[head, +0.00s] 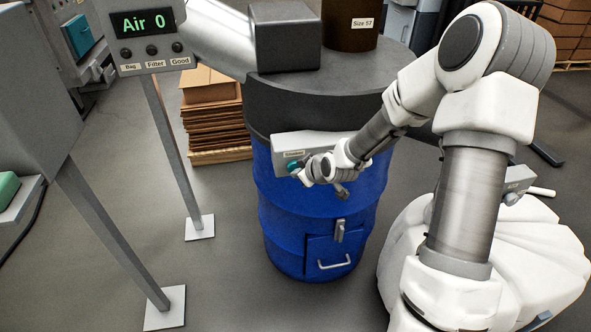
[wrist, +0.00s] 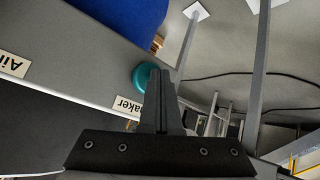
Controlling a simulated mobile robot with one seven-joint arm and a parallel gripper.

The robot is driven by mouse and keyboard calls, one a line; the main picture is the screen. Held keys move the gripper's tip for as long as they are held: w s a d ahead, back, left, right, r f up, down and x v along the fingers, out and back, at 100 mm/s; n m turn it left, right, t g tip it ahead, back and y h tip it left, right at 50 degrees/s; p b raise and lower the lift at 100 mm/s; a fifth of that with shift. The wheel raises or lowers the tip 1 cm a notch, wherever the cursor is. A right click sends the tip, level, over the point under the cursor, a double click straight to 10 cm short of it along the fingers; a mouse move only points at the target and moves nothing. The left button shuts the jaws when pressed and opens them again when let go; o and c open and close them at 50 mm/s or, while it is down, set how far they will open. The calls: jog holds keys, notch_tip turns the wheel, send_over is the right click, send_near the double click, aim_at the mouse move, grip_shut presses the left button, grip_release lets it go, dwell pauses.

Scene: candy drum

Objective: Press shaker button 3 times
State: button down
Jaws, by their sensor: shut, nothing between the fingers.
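The shaker button is a round teal knob (head: 293,168) on the grey control box (head: 310,143) fixed to the front of the blue drum. A label above it in the head view appears to read Shaker. In the wrist view the teal button (wrist: 143,77) sits beside a label ending in "aker", partly covered by my fingers. My gripper (head: 301,172) is shut and empty. Its closed fingertips (wrist: 160,72) are right at the button; I cannot tell whether they touch it or how far it is pressed.
The blue drum (head: 275,205) has a dark lid and a small latched door (head: 333,255) low down. A second label on the box shows Air (wrist: 14,64). A display stand (head: 150,28) reading "Air 0" stands left. Flattened cardboard (head: 212,122) is stacked behind. Floor in front is clear.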

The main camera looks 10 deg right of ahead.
jog(key=shift+s, duration=0.75)
jog(key=s, duration=0.5)
dwell(2.6)
jog(key=s+m+b, duration=0.1)
jog(key=m, duration=0.5)
jog(key=s+m+b, duration=0.1)
jog(key=m+b, duration=0.1)
jog(key=m, duration=0.4)
jog(key=s+m+b, duration=0.1)
jog(key=m+b, duration=0.1)
jog(key=m, duration=0.4)
jog(key=shift+s+d+f+m+y, duration=0.1)
jog(key=shift+s+d+m+y, duration=0.2)
jog(key=shift+s+d+y, duration=0.1)
